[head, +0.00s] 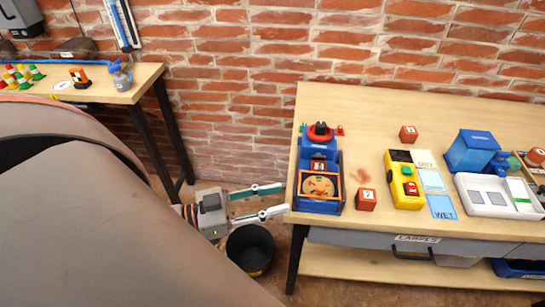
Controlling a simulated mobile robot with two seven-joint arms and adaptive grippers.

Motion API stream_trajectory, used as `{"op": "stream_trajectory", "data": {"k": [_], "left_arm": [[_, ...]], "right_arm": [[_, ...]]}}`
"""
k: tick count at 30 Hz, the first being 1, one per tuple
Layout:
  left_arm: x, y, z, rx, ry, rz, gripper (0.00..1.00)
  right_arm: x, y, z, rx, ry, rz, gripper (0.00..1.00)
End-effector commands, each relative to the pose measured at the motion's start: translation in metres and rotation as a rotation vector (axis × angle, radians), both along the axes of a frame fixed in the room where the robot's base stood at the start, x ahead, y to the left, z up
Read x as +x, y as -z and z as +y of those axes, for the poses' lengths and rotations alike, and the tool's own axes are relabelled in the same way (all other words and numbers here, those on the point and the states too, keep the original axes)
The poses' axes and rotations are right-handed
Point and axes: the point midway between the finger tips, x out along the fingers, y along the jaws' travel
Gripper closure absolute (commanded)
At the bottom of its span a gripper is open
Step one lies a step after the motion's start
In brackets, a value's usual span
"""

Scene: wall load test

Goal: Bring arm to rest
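My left gripper (284,198) shows in the middle of the head view, at the left end of the right-hand workbench. Its two pale fingers are spread apart with nothing between them. From this view I cannot tell whether the fingertips touch the bench edge or are only in front of it. A large grey arm link of mine fills the lower left and hides the floor there. My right gripper is not in view.
A wooden workbench (290,217) holds a blue device (318,205), red blocks (366,199), a yellow device (404,182) and a blue box (470,152). A black bucket (250,250) stands below the gripper. Another bench (140,82) stands at left, before a brick wall (235,120).

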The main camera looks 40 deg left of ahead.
Motion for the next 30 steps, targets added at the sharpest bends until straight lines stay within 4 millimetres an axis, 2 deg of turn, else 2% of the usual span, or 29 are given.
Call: {"op": "stream_trajectory", "data": {"k": [9, 13, 17, 22, 27, 30], "left_arm": [[0.0, 0.001, 0.0, 0.001, -0.001, 0.001, 0.68], [0.002, 0.015, 0.002, 0.022, -0.035, 0.017, 0.68], [0.005, 0.057, 0.006, 0.088, -0.124, 0.073, 0.68], [0.004, 0.128, 0.001, 0.198, -0.243, 0.196, 0.68], [-0.005, 0.194, -0.025, 0.291, -0.314, 0.34, 0.68], [-0.012, 0.221, -0.042, 0.332, -0.331, 0.413, 0.68]], "right_arm": [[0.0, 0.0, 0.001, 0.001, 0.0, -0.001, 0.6], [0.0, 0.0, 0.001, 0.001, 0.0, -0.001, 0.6], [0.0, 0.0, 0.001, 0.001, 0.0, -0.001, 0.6], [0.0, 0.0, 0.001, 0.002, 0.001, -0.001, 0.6], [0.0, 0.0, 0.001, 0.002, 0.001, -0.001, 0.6], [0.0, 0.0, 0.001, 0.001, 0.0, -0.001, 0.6]]}}
